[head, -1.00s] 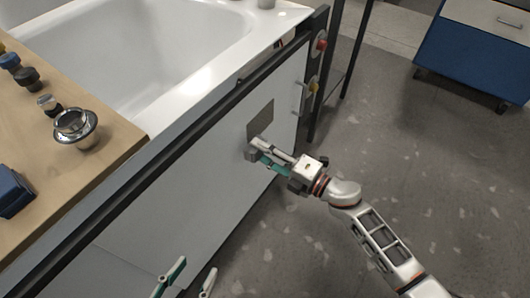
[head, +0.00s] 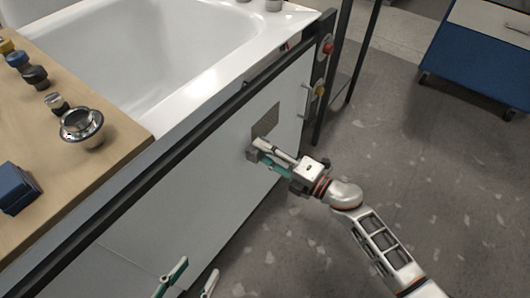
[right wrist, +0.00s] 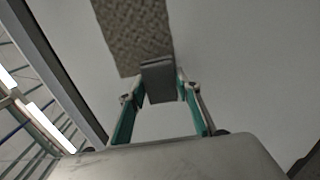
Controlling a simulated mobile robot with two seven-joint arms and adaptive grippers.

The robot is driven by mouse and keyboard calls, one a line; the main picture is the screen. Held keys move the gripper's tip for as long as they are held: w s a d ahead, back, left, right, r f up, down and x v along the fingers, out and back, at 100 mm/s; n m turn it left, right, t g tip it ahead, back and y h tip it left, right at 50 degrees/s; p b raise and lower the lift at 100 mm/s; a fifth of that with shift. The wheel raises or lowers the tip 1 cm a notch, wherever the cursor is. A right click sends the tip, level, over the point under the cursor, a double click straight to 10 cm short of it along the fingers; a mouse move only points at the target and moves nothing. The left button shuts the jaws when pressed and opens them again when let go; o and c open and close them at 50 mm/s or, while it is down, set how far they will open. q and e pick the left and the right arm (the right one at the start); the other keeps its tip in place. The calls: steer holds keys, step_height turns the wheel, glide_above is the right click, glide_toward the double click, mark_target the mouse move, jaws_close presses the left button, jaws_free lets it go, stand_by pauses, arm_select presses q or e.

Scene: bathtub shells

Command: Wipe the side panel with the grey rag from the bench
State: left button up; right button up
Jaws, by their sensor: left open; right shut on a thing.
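The side panel (head: 215,150) is the pale grey flat face below the tub's rim. A dull brown-grey rectangular patch (head: 265,117) is on it toward its right end; its speckled surface shows in the right wrist view (right wrist: 136,30). My right gripper (head: 260,151) is shut on the grey rag (right wrist: 158,82), a small folded pad between its fingertips. The rag overlaps the patch's lower edge in the wrist view; whether it touches the panel I cannot tell. My left gripper (head: 197,272) is open and empty at the bottom of the head view, in front of the panel.
The wooden bench (head: 110,152) at left bears a metal drain cup (head: 82,126), a blue box (head: 16,188) and several small knobs. The white tub (head: 150,60) lies behind the panel. A dark post with a red button (head: 328,48) stands at the panel's right end.

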steer(key=shift+w+a, duration=0.25)
steer(key=shift+a, duration=0.1)
